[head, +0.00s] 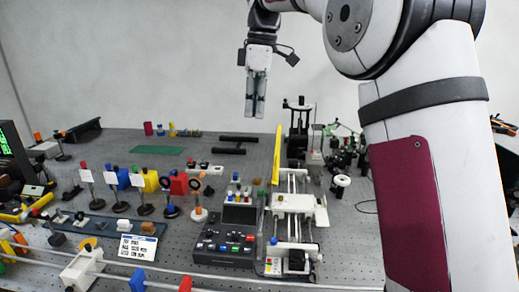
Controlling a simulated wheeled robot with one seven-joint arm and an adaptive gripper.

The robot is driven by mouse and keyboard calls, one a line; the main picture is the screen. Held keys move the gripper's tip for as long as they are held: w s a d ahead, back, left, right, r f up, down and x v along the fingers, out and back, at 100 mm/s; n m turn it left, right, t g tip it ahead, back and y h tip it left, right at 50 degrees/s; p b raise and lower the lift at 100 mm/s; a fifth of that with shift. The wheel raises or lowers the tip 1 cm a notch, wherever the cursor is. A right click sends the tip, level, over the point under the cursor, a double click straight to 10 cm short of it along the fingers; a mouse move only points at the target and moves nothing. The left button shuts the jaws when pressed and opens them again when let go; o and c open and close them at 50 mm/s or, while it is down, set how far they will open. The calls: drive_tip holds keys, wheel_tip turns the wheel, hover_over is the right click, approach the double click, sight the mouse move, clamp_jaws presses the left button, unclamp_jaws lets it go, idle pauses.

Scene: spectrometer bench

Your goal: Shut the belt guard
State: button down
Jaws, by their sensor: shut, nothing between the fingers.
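A narrow yellow panel (277,155), which looks like the belt guard, stands raised along the left side of a rail stage (292,180). It is seen nearly edge-on, so its hinge and exact angle cannot be told. The rails and white carriage (293,203) of the stage are uncovered to the right of the panel. My gripper (259,112) points down in front of the back wall, upper middle of the head view. It is shut and empty, appears above and slightly left of the panel's top, and is apart from it.
A black post assembly (299,125) stands behind the stage. A control box (225,246) with coloured buttons is at its left. Several optic mounts and cards (112,178) fill the left bench. A green mat (158,151) lies further back. My arm hides the right side.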

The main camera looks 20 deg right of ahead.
wheel_tip(320, 180, down, 11)
drive_tip(key=s+d+p, duration=0.1)
drive_tip(key=d+p, duration=0.1)
drive_tip(key=shift+d+r+p, duration=0.2)
drive_tip(key=shift+d+p, duration=0.1)
drive_tip(key=shift+p, duration=0.05)
drive_tip(key=shift+s+d, duration=0.1)
